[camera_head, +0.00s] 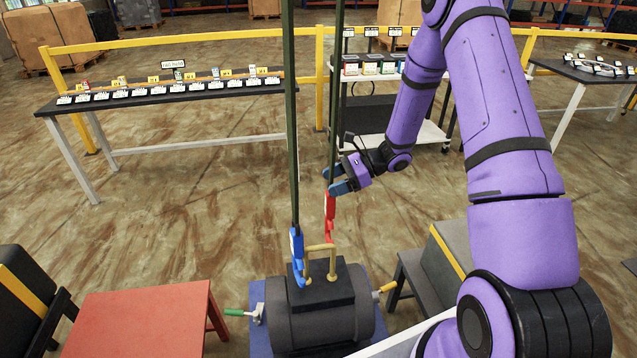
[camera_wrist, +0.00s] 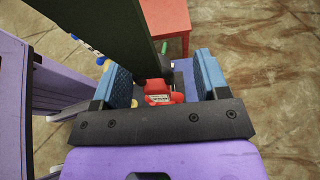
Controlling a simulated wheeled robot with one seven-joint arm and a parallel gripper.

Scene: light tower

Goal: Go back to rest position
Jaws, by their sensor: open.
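My gripper (camera_head: 337,180) is at the end of my purple arm, by the right dark green strap (camera_head: 333,90), just above the red hook (camera_head: 330,212). In the wrist view its blue fingers (camera_wrist: 163,76) stand wide apart, with the red hook (camera_wrist: 160,94) and the strap (camera_wrist: 110,35) showing between them; neither finger is closed on them. The blue hook (camera_head: 297,248) hangs from the left strap (camera_head: 291,120). Both hooks reach down to the brass handles (camera_head: 320,247) on the dark grey cylinder (camera_head: 300,325). Whether each hook is fully engaged is unclear.
A red table (camera_head: 140,320) stands at the lower left, a black and yellow block (camera_head: 20,285) beyond it. A grey block (camera_head: 450,250) is at right. Workbenches (camera_head: 160,100) and a yellow rail (camera_head: 200,40) lie behind. Open floor (camera_head: 210,190) separates them from the cylinder.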

